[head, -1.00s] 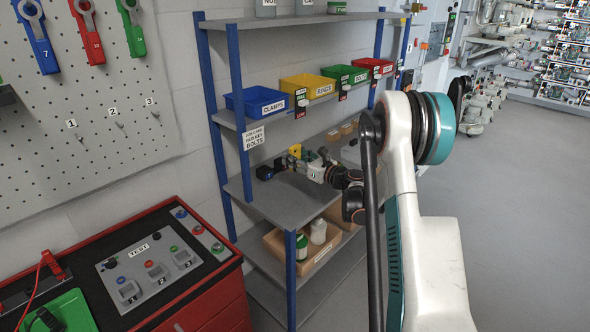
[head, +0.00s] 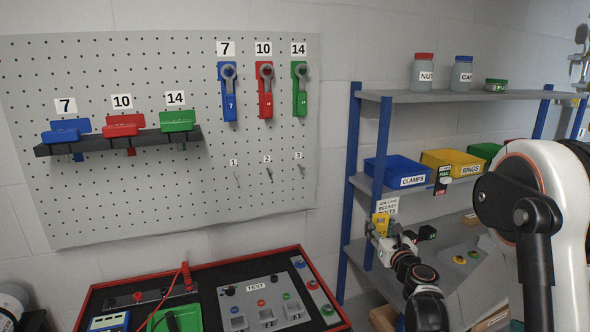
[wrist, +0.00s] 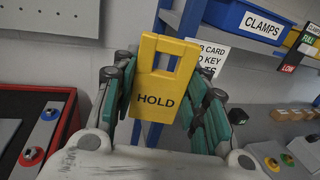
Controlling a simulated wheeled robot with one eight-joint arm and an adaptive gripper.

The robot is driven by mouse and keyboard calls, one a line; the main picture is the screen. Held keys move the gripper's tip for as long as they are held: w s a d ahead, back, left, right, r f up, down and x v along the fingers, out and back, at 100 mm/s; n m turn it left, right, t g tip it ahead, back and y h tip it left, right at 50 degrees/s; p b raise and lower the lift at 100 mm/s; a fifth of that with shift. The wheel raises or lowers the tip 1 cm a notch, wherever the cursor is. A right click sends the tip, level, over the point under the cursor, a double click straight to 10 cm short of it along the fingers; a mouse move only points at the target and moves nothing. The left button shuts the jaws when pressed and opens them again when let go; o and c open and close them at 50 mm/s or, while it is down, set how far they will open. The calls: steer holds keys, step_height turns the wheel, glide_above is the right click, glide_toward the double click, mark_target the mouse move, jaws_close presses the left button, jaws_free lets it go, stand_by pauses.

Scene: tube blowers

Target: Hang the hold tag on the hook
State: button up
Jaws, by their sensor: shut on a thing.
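The yellow hold tag (wrist: 165,85) is upright between the fingers of my gripper (wrist: 160,100) in the wrist view. Its black HOLD lettering faces the camera, and a rectangular opening shows near its top. In the head view the tag (head: 381,223) and my gripper (head: 380,238) are in front of the blue shelf post, right of the pegboard. My gripper is shut on the tag. Three small hooks are on the pegboard's lower right: hook 1 (head: 238,177), hook 2 (head: 268,173) and hook 3 (head: 301,170). All look empty. The tag is right of and below them.
The pegboard (head: 60,210) also carries blue, red and green handles above the hooks and coloured holders on a ledge. A red-edged bench with a TEST panel (head: 257,287) stands below. The shelf's blue post (head: 378,140) and bins are close to my gripper.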

steer(key=s+a+r+m+h, duration=0.1)
steer(key=s+a, duration=0.4)
steer(key=shift+a+h, duration=0.2)
steer(key=shift+h, duration=0.2)
